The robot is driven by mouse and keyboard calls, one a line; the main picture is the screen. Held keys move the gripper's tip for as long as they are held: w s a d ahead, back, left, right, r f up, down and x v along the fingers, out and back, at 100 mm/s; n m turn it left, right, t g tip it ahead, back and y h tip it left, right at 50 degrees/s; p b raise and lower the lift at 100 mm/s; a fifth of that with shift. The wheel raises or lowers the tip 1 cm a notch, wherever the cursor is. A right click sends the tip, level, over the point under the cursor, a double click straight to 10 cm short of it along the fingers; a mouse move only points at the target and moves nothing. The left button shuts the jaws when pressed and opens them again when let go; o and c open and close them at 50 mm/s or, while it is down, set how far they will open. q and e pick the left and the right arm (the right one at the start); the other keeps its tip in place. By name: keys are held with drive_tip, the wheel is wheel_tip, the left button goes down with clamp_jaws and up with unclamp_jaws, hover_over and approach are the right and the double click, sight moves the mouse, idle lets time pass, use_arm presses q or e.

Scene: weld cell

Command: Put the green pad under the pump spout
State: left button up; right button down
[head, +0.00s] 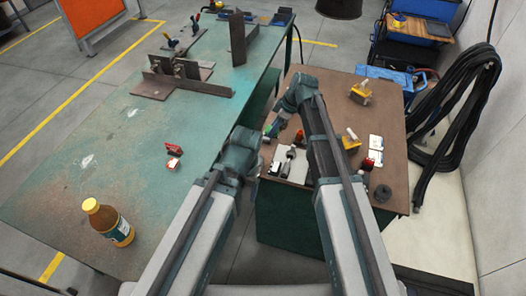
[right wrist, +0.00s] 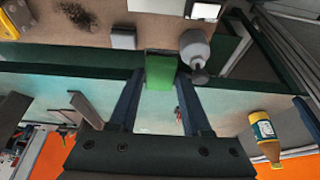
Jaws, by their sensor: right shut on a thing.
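The green pad (right wrist: 160,71) is between the fingertips of my right gripper (right wrist: 160,76) in the right wrist view, by the edge of the brown-topped bench. In the head view my right gripper (head: 272,130) is over that bench's left edge, with a little green at its tip. A grey rounded thing with a narrow neck (right wrist: 195,47), perhaps the pump, is close beside the pad in the right wrist view. I cannot make out its spout. My left gripper (head: 243,143) is near the gap between the benches; its fingers are not clear.
The brown bench (head: 385,112) also holds yellow-based tools (head: 361,91), white cards (head: 375,142) and small dark parts. The green table (head: 120,150) on the left holds an orange bottle (head: 108,222), red items (head: 174,149) and steel plates (head: 185,84). A black hose (head: 465,110) hangs at right.

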wheel_tip(320, 180, down, 11)
drive_tip(key=b, duration=1)
drive_tip(key=shift+f, duration=0.2)
drive_tip(key=shift+r, duration=0.15)
drive_tip(key=shift+w+a, duration=0.1)
drive_tip(key=shift+a, duration=0.15)
drive_tip(key=a, duration=0.2)
drive_tip(key=w+a, duration=0.1)
drive_tip(key=shift+w+a, duration=0.15)
drive_tip(key=shift+a, duration=0.25)
drive_tip(key=shift+d+f+b, duration=0.2)
drive_tip(key=shift+f+b, duration=0.45)
drive_tip(key=shift+f, duration=0.05)
drive_tip(key=shift+r, duration=0.1)
